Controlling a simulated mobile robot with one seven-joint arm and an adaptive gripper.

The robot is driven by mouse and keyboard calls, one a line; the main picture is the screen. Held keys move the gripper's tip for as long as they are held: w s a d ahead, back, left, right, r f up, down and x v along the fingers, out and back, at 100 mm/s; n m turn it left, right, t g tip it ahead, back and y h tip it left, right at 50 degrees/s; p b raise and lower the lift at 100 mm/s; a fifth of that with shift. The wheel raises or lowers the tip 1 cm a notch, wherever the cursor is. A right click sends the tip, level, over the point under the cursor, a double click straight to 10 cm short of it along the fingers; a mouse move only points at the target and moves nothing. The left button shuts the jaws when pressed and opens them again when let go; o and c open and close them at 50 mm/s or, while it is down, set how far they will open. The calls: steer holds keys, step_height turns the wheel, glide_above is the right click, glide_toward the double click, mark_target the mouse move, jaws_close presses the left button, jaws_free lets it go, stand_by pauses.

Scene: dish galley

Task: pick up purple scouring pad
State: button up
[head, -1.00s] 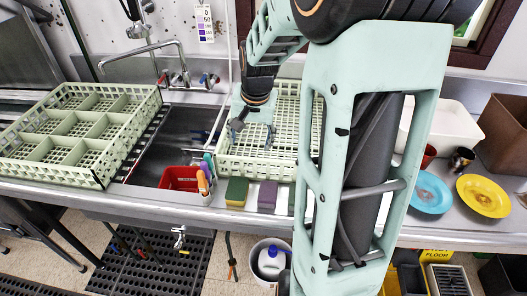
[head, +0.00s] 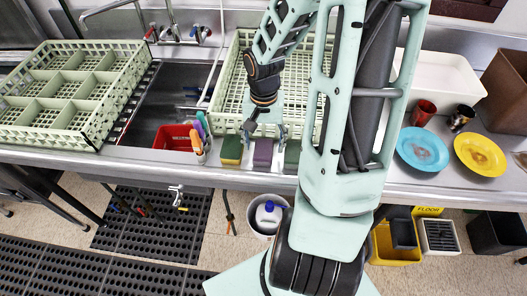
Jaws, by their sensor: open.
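The purple scouring pad (head: 263,153) stands on the front ledge of the counter, between a yellow-and-green sponge (head: 231,150) on its left and a dark green pad (head: 292,155) on its right. My gripper (head: 264,131) is open and empty, pointing down just above and behind the purple pad, one finger to each side. In this view the fingertips overlap the area at the pad's top edge; I cannot tell whether they touch it. The front face of the purple pad shows clearly.
A pale green dish rack (head: 229,105) is behind. Blue (head: 422,150) and yellow (head: 481,155) plates lie at the right. A bucket (head: 262,226) stands on the floor below.

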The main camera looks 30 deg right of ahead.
mark_target(264, 149)
steer(key=shift+f, duration=1.55)
steer(key=c, duration=0.9)
steer(key=shift+w+r, duration=0.1)
steer(key=shift+c, duration=0.2)
